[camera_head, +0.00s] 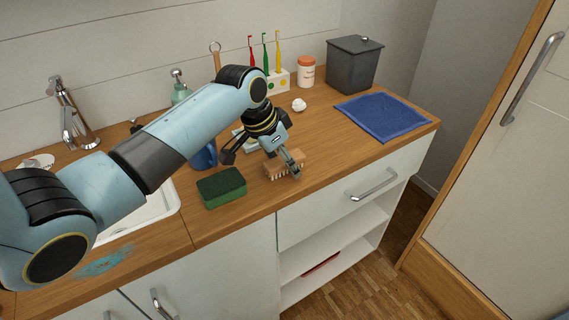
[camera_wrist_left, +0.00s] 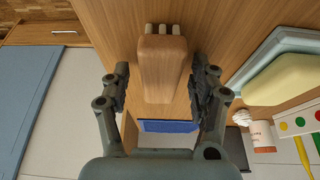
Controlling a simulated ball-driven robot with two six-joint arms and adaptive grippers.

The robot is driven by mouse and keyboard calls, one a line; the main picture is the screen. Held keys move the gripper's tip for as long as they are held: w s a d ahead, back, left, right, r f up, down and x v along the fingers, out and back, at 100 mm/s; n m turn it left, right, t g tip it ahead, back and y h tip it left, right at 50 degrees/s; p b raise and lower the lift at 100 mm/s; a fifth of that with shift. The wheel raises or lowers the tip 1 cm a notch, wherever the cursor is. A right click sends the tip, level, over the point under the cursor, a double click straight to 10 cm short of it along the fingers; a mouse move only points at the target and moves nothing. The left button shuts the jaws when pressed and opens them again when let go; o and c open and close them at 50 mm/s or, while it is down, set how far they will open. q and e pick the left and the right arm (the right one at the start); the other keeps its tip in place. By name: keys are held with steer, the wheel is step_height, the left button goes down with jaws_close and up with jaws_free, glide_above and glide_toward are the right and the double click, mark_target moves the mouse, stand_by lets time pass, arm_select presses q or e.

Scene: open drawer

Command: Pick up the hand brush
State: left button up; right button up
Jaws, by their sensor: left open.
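The hand brush (camera_head: 284,165) has a wooden block and pale bristles. It lies on the wooden counter near the front edge, right of the green sponge. My left gripper (camera_head: 262,163) is just over it with its fingers spread, one on each side. In the left wrist view the brush's wooden block (camera_wrist_left: 162,60) lies between the two fingers of the gripper (camera_wrist_left: 160,82), with a gap on both sides. The gripper partly hides the brush in the head view. My right gripper is not in view.
A green sponge (camera_head: 221,187) lies left of the brush, and a blue mug (camera_head: 204,155) stands behind it. A soap dish (camera_wrist_left: 250,75) is close by. A blue cloth (camera_head: 384,117), a grey bin (camera_head: 353,68) and a toothbrush holder (camera_head: 278,83) are farther off.

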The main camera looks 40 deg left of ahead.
mark_target(293, 156)
arm_select(q)
steer(key=shift+f, duration=0.1)
steer(key=c, duration=1.2)
steer(key=shift+c, duration=0.2)
steer(key=r, duration=0.4)
steer(key=shift+w+d+r, duration=0.1)
steer(key=shift+d+r, duration=0.1)
steer(key=shift+r, duration=0.15)
steer(key=w+d+r, duration=0.1)
steer(key=d+r, duration=0.2)
steer(key=d, duration=0.2)
steer(key=w+d+r+b, duration=0.1)
steer(key=w+d+r, duration=0.1)
steer(key=d, duration=0.3)
steer(key=shift+w+d+r, duration=0.25)
steer(key=shift+d+r, duration=0.1)
steer(key=shift+r, duration=0.4)
